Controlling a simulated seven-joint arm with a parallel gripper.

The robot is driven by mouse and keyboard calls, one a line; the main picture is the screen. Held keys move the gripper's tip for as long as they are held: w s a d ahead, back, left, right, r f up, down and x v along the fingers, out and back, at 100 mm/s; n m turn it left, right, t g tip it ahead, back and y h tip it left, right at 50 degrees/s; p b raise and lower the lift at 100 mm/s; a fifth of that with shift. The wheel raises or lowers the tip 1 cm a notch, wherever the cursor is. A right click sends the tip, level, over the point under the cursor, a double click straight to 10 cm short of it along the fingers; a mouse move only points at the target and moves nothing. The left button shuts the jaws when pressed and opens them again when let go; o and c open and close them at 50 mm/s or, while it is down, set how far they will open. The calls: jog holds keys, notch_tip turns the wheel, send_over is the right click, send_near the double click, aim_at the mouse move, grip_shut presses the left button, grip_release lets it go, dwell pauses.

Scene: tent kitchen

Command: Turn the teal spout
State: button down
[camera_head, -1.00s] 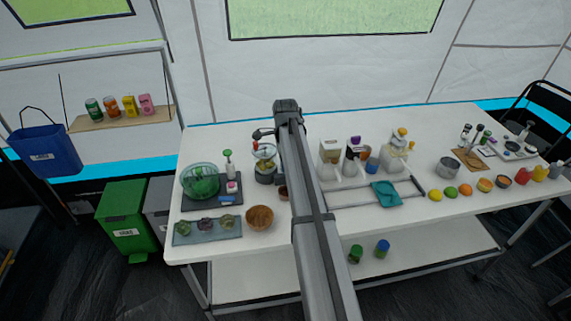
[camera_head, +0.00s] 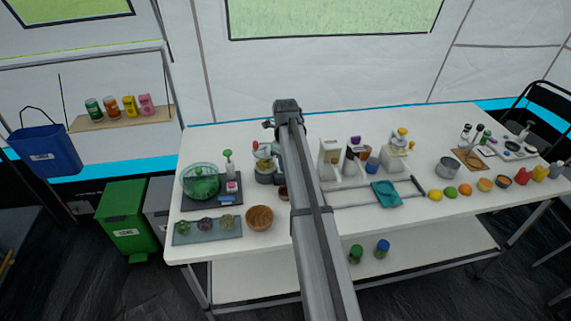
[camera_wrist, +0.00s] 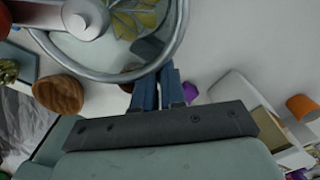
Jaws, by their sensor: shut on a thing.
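A glass-topped dispenser (camera_head: 263,165) stands on the table left of my arm. In the wrist view its round metal rim (camera_wrist: 110,80) and glass fill the upper left. A dark teal piece, apparently the spout (camera_wrist: 150,48), shows through the glass just beyond my fingertips. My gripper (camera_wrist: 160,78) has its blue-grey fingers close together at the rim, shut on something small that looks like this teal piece. The exact contact is hidden by the fingers and rim. In the head view the arm covers most of the gripper.
A wooden bowl (camera_head: 260,217) and a tray with a green glass bowl (camera_head: 201,181) stand left of my arm. White dispensers (camera_head: 330,157) and a teal cloth (camera_head: 386,193) are to its right. The table's back strip is clear.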

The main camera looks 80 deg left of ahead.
jog(key=m, duration=0.3)
jog(key=shift+m, duration=2.1)
jog(key=c, duration=1.2)
grip_release()
notch_tip(320, 180, up, 14)
jog(key=shift+f, duration=0.1)
